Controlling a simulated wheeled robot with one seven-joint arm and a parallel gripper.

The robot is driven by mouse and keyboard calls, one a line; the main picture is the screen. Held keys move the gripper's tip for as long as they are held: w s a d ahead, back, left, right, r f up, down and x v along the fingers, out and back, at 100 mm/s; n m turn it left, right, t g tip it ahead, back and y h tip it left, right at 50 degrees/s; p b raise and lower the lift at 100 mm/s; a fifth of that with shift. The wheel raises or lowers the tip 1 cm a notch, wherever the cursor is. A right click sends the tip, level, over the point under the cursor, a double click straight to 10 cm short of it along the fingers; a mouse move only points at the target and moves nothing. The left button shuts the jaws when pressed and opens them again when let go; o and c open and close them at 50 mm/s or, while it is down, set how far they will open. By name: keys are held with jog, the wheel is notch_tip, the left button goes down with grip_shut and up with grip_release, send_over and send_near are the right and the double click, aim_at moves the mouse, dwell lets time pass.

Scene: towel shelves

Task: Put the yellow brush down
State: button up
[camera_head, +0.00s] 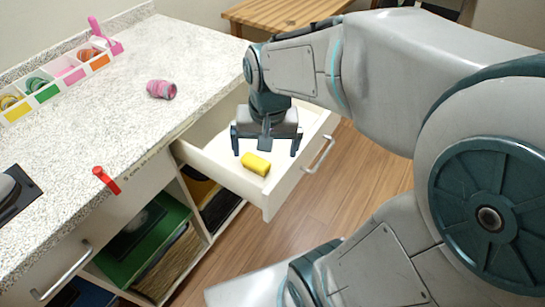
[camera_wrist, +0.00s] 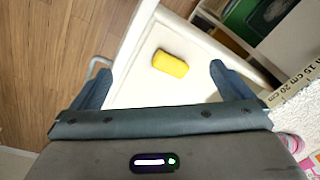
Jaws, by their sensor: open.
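The yellow brush (camera_head: 256,164) lies on the white floor of the open drawer (camera_head: 226,171), near its front corner. It also shows in the wrist view (camera_wrist: 170,64), lying between and beyond my fingertips. My gripper (camera_head: 265,151) is open above the drawer, with its two fingers apart and nothing between them. In the wrist view my gripper (camera_wrist: 160,78) has a finger on each side of the brush, apart from it. The brush shows as a plain yellow block; no bristles are visible.
A speckled counter (camera_head: 110,110) stands to the left, with a pink roll (camera_head: 161,89), a red clip-like thing (camera_head: 106,180) and a white divided tray (camera_head: 55,87) on it. Open shelves with a green box (camera_head: 145,235) are below. A wooden bench (camera_head: 285,12) is behind.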

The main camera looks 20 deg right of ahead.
jog(key=s+n, duration=0.2)
jog(key=s, duration=0.1)
jog(key=s+n+t, duration=0.1)
jog(key=s, duration=0.1)
jog(key=shift+r+n, duration=0.25)
jog(key=shift+n, duration=0.15)
notch_tip(320, 180, up, 7)
jog(key=p, duration=0.6)
jog(key=shift+d+r+t+p, duration=0.15)
jog(key=shift+d+t+p, duration=0.15)
jog(key=shift+p, duration=0.1)
jog(key=shift+w+a, duration=0.1)
